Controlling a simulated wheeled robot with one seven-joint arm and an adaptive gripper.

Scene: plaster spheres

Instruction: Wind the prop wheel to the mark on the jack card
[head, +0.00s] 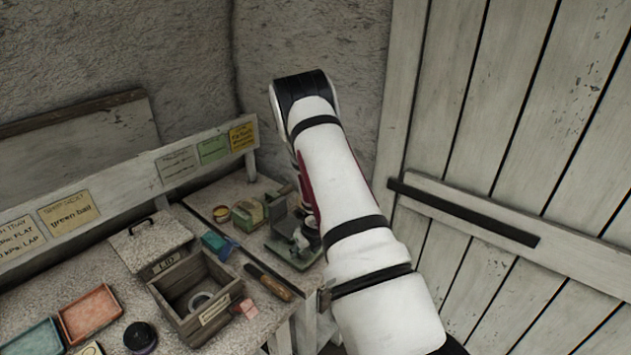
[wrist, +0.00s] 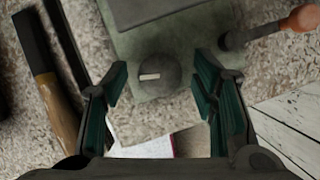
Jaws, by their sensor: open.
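My gripper (wrist: 160,100) is open, its green-padded fingers apart, with nothing between the pads. A round grey knob (wrist: 150,78), which looks like the prop wheel, lies just beyond the fingertips in the wrist view. It carries a short pale bar lying nearly level, slightly tilted. The knob sits on a grey-green base (wrist: 185,100); this device also shows at the bench's right end in the head view (head: 283,246), partly behind my arm. A yellow card (head: 243,137) at the right end of the back rail may be the jack card; its writing is too small to read.
A wooden-handled tool (wrist: 58,110) lies left of the base. An orange-ended rod (wrist: 298,20) is at upper right. A wooden box (head: 195,297), a lid (head: 150,240) and trays (head: 90,313) stand further left. A plank door (head: 490,130) is close on the right.

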